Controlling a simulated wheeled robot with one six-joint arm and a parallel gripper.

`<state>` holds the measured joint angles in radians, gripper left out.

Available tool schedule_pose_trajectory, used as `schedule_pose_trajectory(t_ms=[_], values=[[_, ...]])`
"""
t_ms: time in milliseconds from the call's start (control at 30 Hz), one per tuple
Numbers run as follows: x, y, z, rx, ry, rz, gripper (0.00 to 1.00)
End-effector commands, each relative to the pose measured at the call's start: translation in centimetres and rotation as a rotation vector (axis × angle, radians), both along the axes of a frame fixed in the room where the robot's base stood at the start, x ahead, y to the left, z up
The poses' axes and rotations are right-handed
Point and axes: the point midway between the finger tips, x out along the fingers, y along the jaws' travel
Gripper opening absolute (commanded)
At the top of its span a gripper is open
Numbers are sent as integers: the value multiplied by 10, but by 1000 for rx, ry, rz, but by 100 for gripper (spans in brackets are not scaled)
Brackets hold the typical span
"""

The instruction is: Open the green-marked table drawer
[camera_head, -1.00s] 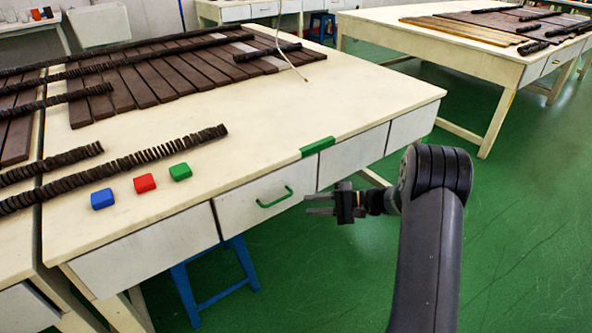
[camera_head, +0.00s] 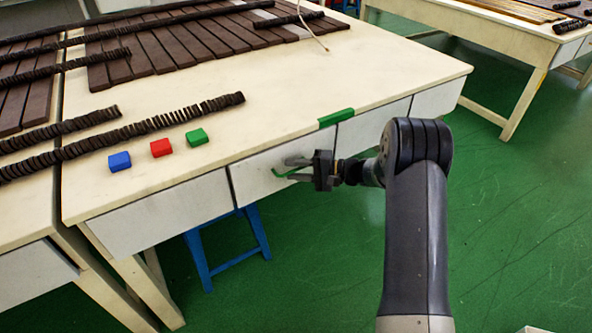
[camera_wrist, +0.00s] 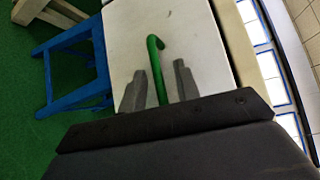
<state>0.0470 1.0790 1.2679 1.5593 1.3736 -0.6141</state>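The white drawer (camera_head: 262,168) with a green handle (camera_head: 284,173) is in the front of the cream table (camera_head: 290,104). A green mark (camera_head: 336,118) sits on the table edge above it. The drawer front looks flush with its neighbours. My gripper (camera_head: 294,168) is at the handle and partly hides it in the head view. In the wrist view the green handle (camera_wrist: 156,66) runs between the two open fingers (camera_wrist: 159,84), with a gap visible on either side. The drawer front (camera_wrist: 180,35) fills the background there.
Blue (camera_head: 120,161), red (camera_head: 161,147) and green (camera_head: 197,136) blocks lie on the tabletop. Dark wooden slats and ridged dark strips (camera_head: 160,122) lie behind them. A blue stool (camera_head: 235,243) stands under the table, left of the drawer. The green floor in front is clear.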

Motion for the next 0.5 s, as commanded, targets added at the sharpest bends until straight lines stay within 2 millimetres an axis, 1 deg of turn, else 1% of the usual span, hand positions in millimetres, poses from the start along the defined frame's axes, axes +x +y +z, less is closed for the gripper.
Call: schedule_pose_trajectory(t_ms=[167, 500], values=[[0, 0, 0, 0, 0, 0, 30], [0, 0, 0, 0, 1, 0, 2]])
